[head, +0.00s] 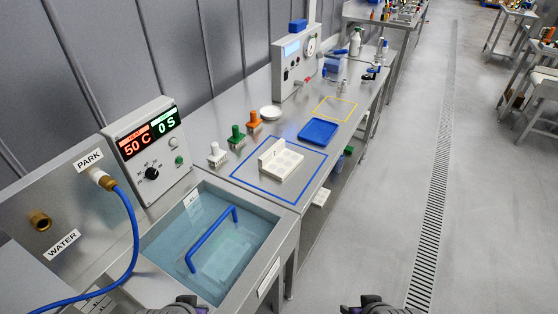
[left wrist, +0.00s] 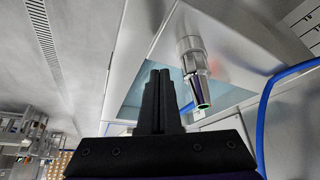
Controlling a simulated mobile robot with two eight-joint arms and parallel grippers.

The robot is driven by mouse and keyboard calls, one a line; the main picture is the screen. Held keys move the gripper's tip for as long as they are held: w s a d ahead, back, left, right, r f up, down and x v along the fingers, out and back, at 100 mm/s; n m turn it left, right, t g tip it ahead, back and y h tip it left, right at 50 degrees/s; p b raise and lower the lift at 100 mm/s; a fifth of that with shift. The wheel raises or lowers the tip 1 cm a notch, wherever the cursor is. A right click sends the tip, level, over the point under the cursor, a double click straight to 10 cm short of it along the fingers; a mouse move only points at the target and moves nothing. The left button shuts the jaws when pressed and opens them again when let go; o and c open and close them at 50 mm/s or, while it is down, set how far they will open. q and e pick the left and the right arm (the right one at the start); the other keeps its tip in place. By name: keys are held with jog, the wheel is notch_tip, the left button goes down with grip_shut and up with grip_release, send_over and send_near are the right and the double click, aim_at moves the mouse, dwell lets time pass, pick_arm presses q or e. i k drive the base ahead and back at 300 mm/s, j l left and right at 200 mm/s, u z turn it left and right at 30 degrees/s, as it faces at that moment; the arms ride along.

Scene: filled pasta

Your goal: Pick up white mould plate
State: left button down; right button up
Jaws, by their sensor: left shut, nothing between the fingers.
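The white mould plate (head: 285,168) lies flat on the steel counter inside a blue outlined rectangle (head: 298,202). It has round cavities and a raised edge on its left side. Nothing touches it from my side. My left gripper (left wrist: 160,75) shows in the left wrist view with its two black fingers together and nothing between them. The mould plate is not seen in that view. In the head view only dark parts of my arms show at the bottom edge, well short of the plate, and my right fingers are not visible.
A water bath (head: 208,280) with a blue handle (head: 213,238) sits in front of the plate. A blue tray (head: 318,131) lies behind it. White, green and orange stamps (head: 235,137) stand to its left. A blue hose (head: 134,225) hangs at the left.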

aim_at(278, 162)
jog(key=i+l+u, duration=0.15)
jog(key=u, duration=1.05)
jog(key=i+l+u, duration=0.25)
jog(key=i+l, duration=0.25)
